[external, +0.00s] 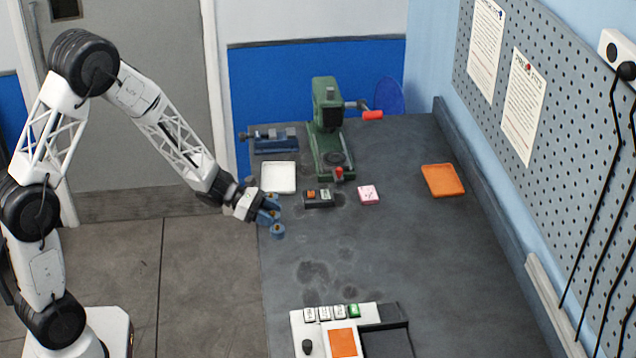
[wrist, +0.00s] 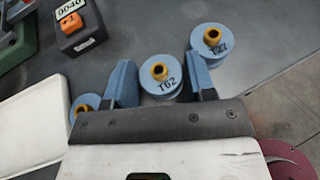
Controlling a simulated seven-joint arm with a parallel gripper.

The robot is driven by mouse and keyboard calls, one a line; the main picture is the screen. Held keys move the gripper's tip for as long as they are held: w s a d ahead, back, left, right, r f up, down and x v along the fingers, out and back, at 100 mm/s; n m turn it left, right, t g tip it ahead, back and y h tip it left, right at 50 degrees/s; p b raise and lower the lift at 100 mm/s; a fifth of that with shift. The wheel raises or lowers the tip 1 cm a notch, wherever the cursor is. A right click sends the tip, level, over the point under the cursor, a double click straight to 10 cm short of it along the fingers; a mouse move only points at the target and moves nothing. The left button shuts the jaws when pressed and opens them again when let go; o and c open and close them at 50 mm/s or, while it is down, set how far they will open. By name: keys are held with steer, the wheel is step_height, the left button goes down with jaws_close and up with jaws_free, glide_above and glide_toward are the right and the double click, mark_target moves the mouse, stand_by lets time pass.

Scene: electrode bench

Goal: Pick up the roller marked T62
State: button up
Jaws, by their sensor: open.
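The roller marked T62 (wrist: 164,90) is a blue cylinder with a brass-coloured hub on top, upright on the bench. In the wrist view it stands between the two blue fingers of my gripper (wrist: 160,62), which are open, with a visible gap on the sides. Another blue roller, its mark reading like T21 or T27 (wrist: 214,50), stands beyond the right finger, very close to it. A third blue roller (wrist: 83,101) is beside the left finger, its mark hidden. In the external view my gripper (external: 266,211) is low at the bench's left edge, where the rollers partly merge with the blue fingers.
A white tray (external: 279,178) lies just behind my gripper, and a dark box with an orange button (external: 318,197) is to the right. A green press (external: 328,130) stands at the back. An orange tray (external: 442,181) is far right.

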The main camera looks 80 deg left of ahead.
stand_by(0.3)
steer(key=c, duration=0.6)
steer(key=shift+r, duration=0.15)
step_height(320, 180, up, 10)
stand_by(0.5)
stand_by(0.5)
